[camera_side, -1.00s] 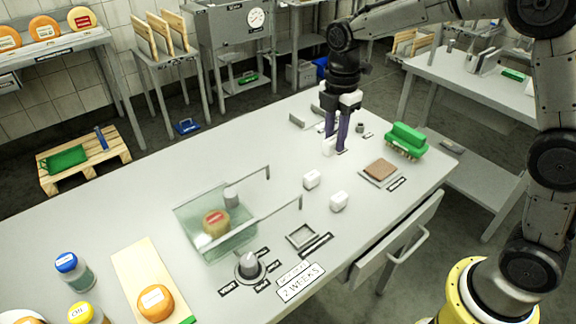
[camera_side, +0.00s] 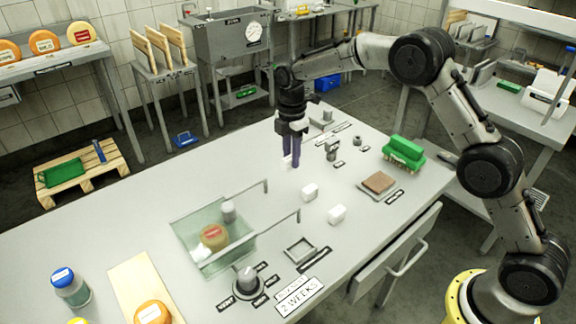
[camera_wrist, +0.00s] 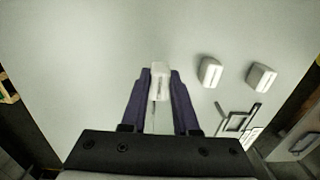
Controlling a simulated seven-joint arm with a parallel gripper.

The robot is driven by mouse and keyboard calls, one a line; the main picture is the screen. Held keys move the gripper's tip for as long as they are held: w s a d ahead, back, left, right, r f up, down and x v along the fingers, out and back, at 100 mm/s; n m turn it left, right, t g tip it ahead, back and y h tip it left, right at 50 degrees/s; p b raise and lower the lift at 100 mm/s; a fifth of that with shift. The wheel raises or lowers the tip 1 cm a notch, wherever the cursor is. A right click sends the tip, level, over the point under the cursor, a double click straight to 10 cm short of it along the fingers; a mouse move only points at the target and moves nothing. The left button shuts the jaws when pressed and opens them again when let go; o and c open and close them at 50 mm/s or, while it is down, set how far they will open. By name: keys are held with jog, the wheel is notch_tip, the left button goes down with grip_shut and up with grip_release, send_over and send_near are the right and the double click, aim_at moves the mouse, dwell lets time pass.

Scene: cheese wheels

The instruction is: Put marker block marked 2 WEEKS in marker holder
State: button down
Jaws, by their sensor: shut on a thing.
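My gripper (camera_side: 291,164) is shut on a white marker block (camera_side: 287,160), held low over the middle of the table. The block also shows between the purple fingertips in the wrist view (camera_wrist: 160,80). Its marking cannot be read. Two other white blocks, one nearer (camera_side: 310,191) and one further right (camera_side: 337,215), stand on the table, apart from my gripper; their markings are unreadable too. The marker holder, a square metal frame (camera_side: 287,249), lies empty near the front edge, beyond those blocks. A plate reading 2 WEEKS (camera_side: 300,297) lies in front of it.
A glass-sided tank (camera_side: 190,238) with a cheese wheel (camera_side: 214,237) and a grey weight stands left of the holder, with raised rails. A dial knob (camera_side: 246,278) sits beside the holder. A brown pad (camera_side: 378,182) and a green brush (camera_side: 404,153) are at right.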

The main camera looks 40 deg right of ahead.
jog(key=shift+w+f, duration=0.35)
jog(key=shift+f, duration=0.1)
jog(key=shift+w+f, duration=0.15)
jog(key=shift+f, duration=0.65)
jog(key=shift+w+f, duration=0.1)
jog(key=shift+f, duration=0.7)
jog(key=shift+f, duration=0.2)
jog(key=c, duration=0.7)
grip_release()
jog(key=shift+o, duration=0.2)
